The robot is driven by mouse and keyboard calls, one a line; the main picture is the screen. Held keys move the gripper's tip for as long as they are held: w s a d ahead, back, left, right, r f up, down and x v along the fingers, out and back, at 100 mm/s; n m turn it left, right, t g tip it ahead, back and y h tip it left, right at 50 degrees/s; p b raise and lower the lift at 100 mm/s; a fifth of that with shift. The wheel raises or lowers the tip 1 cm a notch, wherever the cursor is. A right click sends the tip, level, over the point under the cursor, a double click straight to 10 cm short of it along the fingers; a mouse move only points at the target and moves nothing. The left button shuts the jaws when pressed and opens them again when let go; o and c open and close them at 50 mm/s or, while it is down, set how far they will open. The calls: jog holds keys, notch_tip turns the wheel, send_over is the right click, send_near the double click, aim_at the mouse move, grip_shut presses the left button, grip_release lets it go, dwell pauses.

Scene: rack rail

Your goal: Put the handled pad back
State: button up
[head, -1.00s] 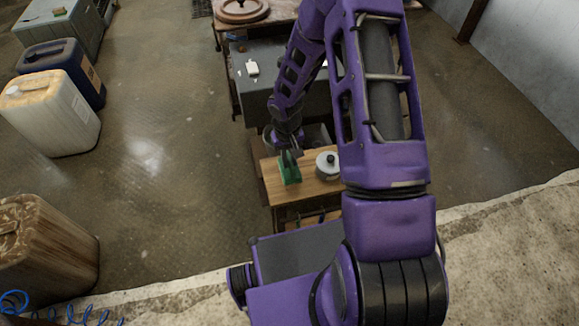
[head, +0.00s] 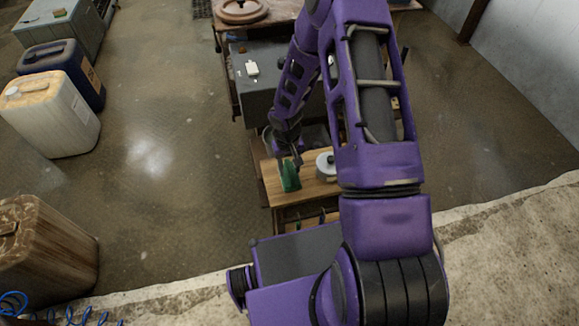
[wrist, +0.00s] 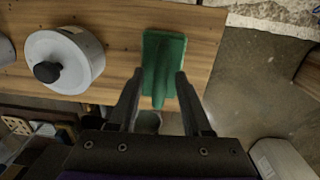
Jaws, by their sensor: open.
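The handled pad is green (wrist: 164,58), and its handle faces the wrist camera. It is at the left end of a wooden top (head: 318,190), and the head view also shows it there (head: 290,178). My gripper (wrist: 158,78) is open, with one finger on each side of the pad's handle end and a gap visible on both sides. In the head view my gripper (head: 298,157) is right at the pad's far side. I cannot tell whether the pad touches the wood all along its underside.
A grey lidded pot with a black knob (wrist: 64,60) stands beside the pad. A rack with small items (wrist: 35,128) shows below the top. A grey cabinet (head: 262,92) stands behind. Jerrycans (head: 52,115) stand at the left; floor left of the wooden top is clear.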

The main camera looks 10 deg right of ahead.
aim_at(288, 168)
notch_tip(288, 168, up, 12)
jog(key=p, duration=0.1)
jog(key=shift+a, duration=0.3)
dwell(0.4)
